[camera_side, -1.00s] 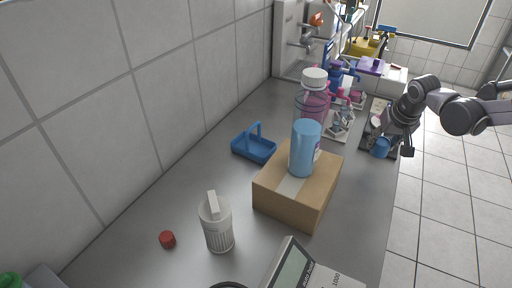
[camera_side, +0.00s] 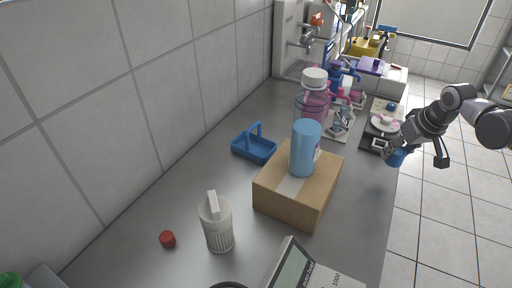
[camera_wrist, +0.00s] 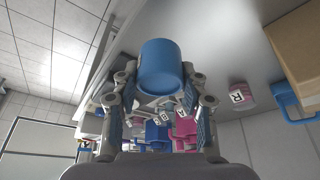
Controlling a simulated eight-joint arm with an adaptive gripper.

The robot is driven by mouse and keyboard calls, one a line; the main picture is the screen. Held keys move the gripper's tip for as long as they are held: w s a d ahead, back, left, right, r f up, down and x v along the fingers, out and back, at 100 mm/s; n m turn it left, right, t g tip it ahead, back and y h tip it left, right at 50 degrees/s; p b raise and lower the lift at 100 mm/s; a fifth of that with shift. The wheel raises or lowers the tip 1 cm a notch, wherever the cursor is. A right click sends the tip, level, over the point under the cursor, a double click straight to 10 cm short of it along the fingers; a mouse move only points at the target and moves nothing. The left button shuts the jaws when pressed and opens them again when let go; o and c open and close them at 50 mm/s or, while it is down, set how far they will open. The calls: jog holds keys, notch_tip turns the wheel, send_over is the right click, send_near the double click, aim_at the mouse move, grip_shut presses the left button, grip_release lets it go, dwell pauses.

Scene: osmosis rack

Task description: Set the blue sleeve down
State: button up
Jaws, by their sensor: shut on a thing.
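The blue sleeve (camera_side: 397,158) is a short blue cylinder held in my gripper (camera_side: 412,155) at the right edge of the bench in the side view. In the wrist view the sleeve (camera_wrist: 162,62) sits between the two fingers of my gripper (camera_wrist: 160,92), which are shut on it from both sides. The sleeve appears tilted in the side view and held above the bench edge. Its lower end is partly hidden by the fingers.
A dark device with a white dish (camera_side: 384,123) stands just behind the gripper. A cardboard box (camera_side: 282,205) carries a light blue cylinder (camera_side: 305,150). A blue basket (camera_side: 254,149) is further left. Bare bench (camera_side: 358,205) lies right of the box.

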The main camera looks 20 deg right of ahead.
jog(key=shift+n+y, duration=0.3)
jog(key=shift+n, duration=0.6)
jog(key=a+f, duration=0.1)
jog(key=a, duration=0.1)
jog(key=a+f, duration=0.1)
jog(key=a, duration=0.1)
jog(key=shift+s+f, duration=0.3)
jog(key=shift+s, duration=0.1)
jog(key=w+a+r+n+y, duration=0.2)
jog(key=w+a+r+n, duration=0.4)
jog(key=w+a, duration=0.7)
jog(key=w+a+r+n+g+y, duration=0.1)
jog(key=w+a+r+n, duration=0.2)
jog(key=a, duration=0.6)
jog(key=w+a+r+n+g+y, duration=0.1)
jog(key=w+a+r, duration=0.3)
jog(key=a, duration=0.5)
jog(key=s+a+f+m+t+h, duration=0.1)
jog(key=s+a+f+m, duration=0.1)
jog(key=s+a+f, duration=0.3)
jog(key=s+a+f+m, duration=0.1)
jog(key=s+a, duration=0.3)
jog(key=a, duration=0.3)
jog(key=f, duration=1)
jog(key=shift+d, duration=0.2)
jog(key=shift+f, duration=0.15)
jog(key=o, duration=0.9)
jog(key=shift+o, duration=0.2)
